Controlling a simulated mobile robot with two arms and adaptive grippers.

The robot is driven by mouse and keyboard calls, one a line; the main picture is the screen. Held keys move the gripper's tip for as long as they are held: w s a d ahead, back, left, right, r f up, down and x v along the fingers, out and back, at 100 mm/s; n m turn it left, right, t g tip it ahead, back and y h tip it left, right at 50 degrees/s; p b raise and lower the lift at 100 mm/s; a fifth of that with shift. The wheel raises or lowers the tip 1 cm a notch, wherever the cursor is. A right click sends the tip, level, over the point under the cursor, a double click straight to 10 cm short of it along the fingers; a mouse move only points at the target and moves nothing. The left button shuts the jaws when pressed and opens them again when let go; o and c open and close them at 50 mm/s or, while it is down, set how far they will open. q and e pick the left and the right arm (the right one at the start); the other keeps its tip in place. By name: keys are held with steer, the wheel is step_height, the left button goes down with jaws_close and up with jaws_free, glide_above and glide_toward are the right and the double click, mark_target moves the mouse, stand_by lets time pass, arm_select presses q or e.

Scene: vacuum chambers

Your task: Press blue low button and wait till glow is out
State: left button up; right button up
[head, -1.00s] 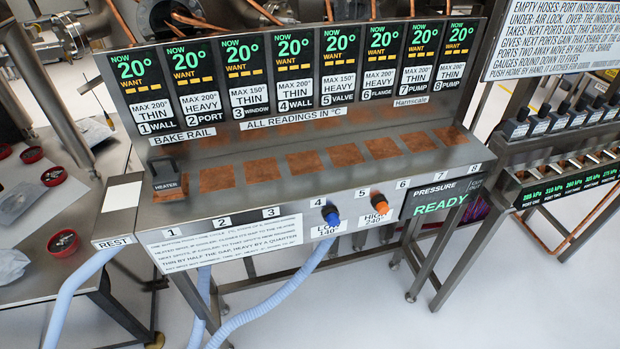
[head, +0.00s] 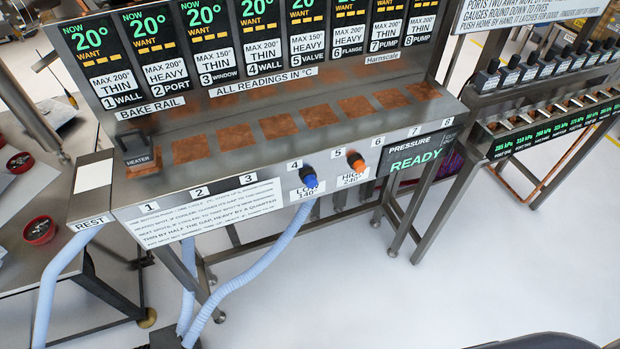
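The blue LOW 140° button (head: 309,176) is on the front face of the bake rail console, below the number 4. I see no clear glow on or around it. The label under it (head: 305,192) is partly covered by the button. The orange HIGH 240° button (head: 356,161) is just to its right. The black HEATER block (head: 138,150) is at the left end of the rail, beside the row of copper-coloured pads (head: 232,136). Neither of my grippers shows in the head view, and nothing touches the blue button from the front.
The visible NOW displays (head: 206,14) read 20°. A PRESSURE panel reads READY (head: 415,157). Pale blue hoses (head: 255,258) run below the console. A side table with red dishes (head: 40,230) stands at left. The floor (head: 420,290) in front is mostly clear.

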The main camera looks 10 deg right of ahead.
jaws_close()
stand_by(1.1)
